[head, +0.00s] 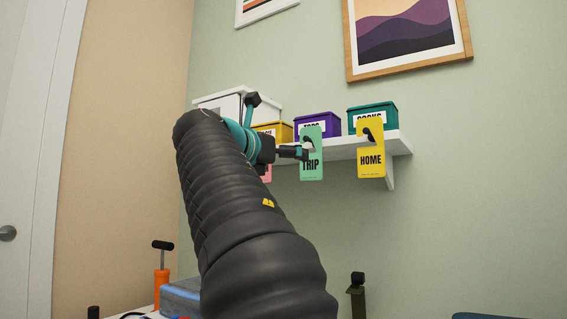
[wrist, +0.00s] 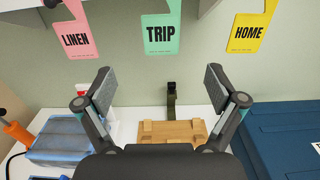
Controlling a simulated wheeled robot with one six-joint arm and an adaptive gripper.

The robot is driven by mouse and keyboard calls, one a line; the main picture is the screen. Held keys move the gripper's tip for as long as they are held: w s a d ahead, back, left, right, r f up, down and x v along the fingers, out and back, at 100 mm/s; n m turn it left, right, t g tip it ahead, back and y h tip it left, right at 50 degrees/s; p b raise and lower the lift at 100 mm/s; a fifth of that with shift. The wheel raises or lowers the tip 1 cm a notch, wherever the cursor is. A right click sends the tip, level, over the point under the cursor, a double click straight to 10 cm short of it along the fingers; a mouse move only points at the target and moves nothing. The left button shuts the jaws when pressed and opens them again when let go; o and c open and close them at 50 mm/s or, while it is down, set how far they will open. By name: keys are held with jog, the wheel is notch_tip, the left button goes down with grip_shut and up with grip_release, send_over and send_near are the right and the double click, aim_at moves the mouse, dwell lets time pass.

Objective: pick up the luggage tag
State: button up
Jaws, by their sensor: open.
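Three hanging tags show under the wall shelf: a pink LINEN tag (wrist: 77,37), a green TRIP tag (wrist: 160,34) and a yellow HOME tag (wrist: 247,34). None is marked as a luggage tag. In the head view the TRIP tag (head: 311,168) hangs just beyond my gripper (head: 302,153), the HOME tag (head: 371,160) hangs to its right, and the LINEN tag is mostly hidden behind my arm. In the wrist view my gripper (wrist: 160,88) is open and empty, its fingers spread below the TRIP tag in the picture.
A white shelf (head: 399,143) bears yellow, purple (head: 316,124) and teal (head: 373,116) boxes. Below are a wooden board (wrist: 187,131), a dark upright post (wrist: 171,97), a blue case (wrist: 285,125), a blue bundle (wrist: 63,143) and an orange pump (head: 161,283).

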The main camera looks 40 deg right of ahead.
aim_at(310, 163)
jog(key=p+x, duration=0.1)
jog(key=x, duration=1.2)
jog(key=shift+d, duration=0.1)
jog(key=c, duration=0.9)
